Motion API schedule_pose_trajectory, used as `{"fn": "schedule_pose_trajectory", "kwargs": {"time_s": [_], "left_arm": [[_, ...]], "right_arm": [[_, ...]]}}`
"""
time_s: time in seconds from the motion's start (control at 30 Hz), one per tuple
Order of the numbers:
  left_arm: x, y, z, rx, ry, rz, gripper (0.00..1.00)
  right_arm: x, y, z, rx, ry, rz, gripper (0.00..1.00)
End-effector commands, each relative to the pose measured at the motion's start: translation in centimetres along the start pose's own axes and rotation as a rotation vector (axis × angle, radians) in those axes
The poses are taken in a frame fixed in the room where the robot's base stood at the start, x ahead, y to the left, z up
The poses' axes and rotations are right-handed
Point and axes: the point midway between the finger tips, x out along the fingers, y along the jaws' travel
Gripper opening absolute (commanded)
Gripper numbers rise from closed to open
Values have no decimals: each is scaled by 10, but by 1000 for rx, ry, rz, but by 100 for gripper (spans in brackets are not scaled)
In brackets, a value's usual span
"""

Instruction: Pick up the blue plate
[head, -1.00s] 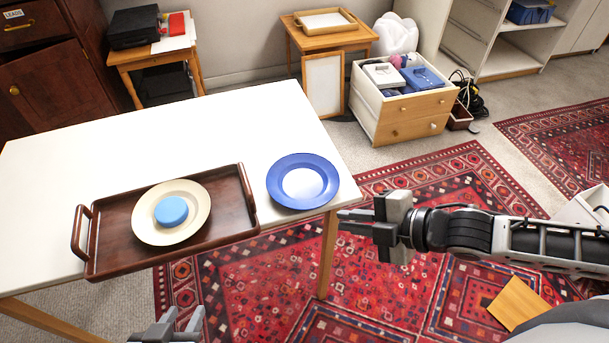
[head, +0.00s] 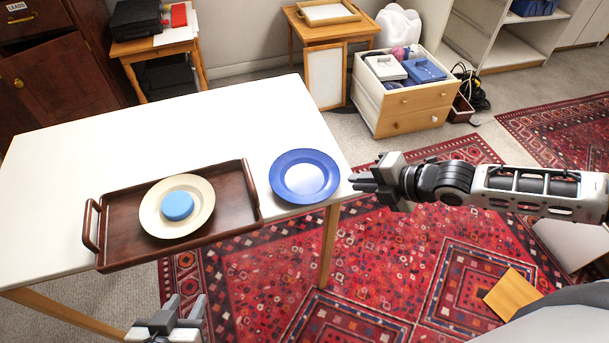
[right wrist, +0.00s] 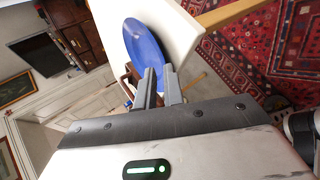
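In the right wrist view the blue plate (right wrist: 143,48) shows just past the fingertips (right wrist: 160,72), and I see no clear contact. My left gripper (head: 186,304) is at the bottom, in front of the table, open and empty.
A brown wooden tray (head: 237,205) on the white table (head: 190,125) holds a cream plate (head: 152,222) with a round blue item (head: 177,206) on it. A drawer box (head: 410,108) stands on the floor behind. The table's back part is clear.

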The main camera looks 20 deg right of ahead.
Motion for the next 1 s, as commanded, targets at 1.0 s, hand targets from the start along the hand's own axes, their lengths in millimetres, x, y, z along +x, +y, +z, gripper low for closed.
{"fn": "schedule_pose_trajectory", "kwargs": {"time_s": [1.0], "left_arm": [[-2, 0, -4, -9, 1, -4, 36]], "right_arm": [[61, 3, -6, -2, 0, 2, 0]]}}
